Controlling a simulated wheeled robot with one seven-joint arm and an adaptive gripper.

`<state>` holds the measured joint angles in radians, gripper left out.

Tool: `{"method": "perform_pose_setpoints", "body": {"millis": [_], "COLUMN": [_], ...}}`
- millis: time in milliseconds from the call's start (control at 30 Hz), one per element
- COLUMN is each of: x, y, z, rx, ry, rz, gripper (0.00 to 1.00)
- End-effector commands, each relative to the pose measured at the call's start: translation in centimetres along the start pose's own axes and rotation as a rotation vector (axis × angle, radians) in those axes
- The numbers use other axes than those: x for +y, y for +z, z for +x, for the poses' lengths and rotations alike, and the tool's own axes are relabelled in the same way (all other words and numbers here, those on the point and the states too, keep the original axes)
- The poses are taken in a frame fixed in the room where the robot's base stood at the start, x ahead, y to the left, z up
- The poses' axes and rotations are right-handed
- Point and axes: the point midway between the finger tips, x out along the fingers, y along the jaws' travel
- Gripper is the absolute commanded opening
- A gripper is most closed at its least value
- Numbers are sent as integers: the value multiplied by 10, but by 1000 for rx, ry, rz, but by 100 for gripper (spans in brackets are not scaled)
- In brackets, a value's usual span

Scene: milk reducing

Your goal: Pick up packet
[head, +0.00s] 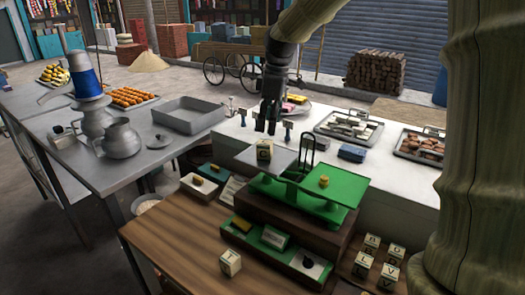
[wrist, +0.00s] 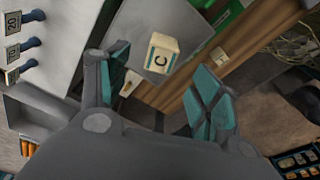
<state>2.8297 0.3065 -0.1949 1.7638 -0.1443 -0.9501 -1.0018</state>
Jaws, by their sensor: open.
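A small cream packet (head: 264,150) with a dark letter stands on the left grey pan (head: 282,160) of a green balance scale. In the wrist view the packet (wrist: 162,53) shows a letter C and a teal band, and sits just beyond the fingertips. My gripper (head: 268,126) points down above the packet. In the wrist view my gripper (wrist: 160,68) has its teal-padded fingers spread, with nothing held between them. Another lettered packet (head: 230,262) stands on the wooden table, and several more (head: 378,262) stand at the lower right.
The scale's green right pan (head: 335,189) holds a small yellow weight (head: 324,181). A thin dark upright frame (head: 307,153) rises behind the pans. Blue-handled tags (head: 288,130) stand on the white counter close to my gripper. A metal tray (head: 190,116) lies left.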

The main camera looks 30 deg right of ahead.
Motion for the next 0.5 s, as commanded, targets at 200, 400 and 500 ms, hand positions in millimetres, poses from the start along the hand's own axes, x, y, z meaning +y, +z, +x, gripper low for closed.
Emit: {"method": "perform_pose_setpoints", "body": {"millis": [200,400,500], "x": [0,0,-2], "y": [0,1,1], "z": [25,34,41], "rx": [-1,-1,-3], "ry": [-2,-1,-2], "rz": [1,3,3], "gripper": [65,65,65]}}
